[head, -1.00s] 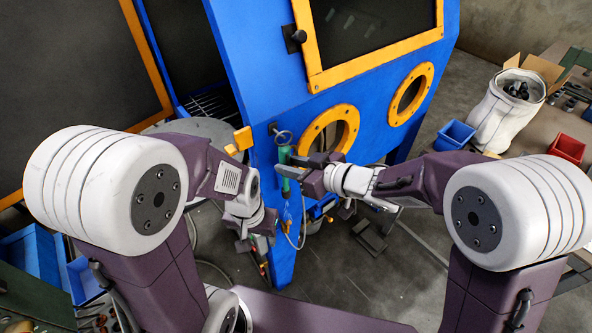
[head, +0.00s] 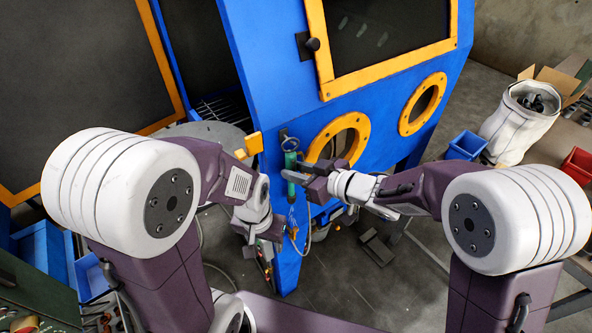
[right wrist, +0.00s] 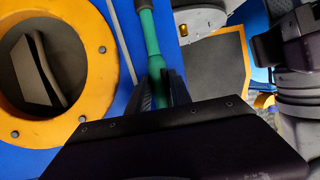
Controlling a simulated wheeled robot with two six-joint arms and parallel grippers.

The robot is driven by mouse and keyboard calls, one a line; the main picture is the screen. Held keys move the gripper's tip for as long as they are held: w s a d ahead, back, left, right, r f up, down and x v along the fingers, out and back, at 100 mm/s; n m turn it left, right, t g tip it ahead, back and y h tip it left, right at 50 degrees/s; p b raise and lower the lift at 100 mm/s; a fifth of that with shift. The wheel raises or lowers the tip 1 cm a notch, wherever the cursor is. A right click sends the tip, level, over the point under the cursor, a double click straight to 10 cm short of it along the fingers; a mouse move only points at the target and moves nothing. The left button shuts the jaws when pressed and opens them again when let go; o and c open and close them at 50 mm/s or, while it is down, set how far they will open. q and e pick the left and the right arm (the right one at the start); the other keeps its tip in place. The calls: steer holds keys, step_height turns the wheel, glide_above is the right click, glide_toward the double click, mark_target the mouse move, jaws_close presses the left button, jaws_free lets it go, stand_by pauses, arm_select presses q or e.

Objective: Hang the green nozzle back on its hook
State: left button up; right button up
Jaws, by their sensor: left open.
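The green nozzle (head: 291,160) is roughly upright in front of the blue cabinet's corner post. The ring-shaped hook (head: 284,133) is at its upper end; I cannot tell whether the nozzle is in the ring or in front of it. My right gripper (head: 291,172) reaches in from the right with its fingers around the nozzle's lower part. In the right wrist view, the green nozzle (right wrist: 151,35) runs between the two dark fingers (right wrist: 160,88). My left gripper (head: 264,250) is open and empty, below and left of the nozzle, beside the post.
The blue cabinet (head: 270,70) has orange-rimmed round ports (head: 362,125) just right of the nozzle. An orange block (head: 253,143) juts out left of the hook. A thin hose hangs below the nozzle. Blue (head: 465,141) and red (head: 580,163) bins stand at right.

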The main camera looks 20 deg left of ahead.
steer(key=o, duration=0.4)
steer(key=shift+o, duration=0.2)
steer(key=shift+d, duration=0.1)
steer(key=p+v, duration=0.1)
steer(key=v, duration=0.8)
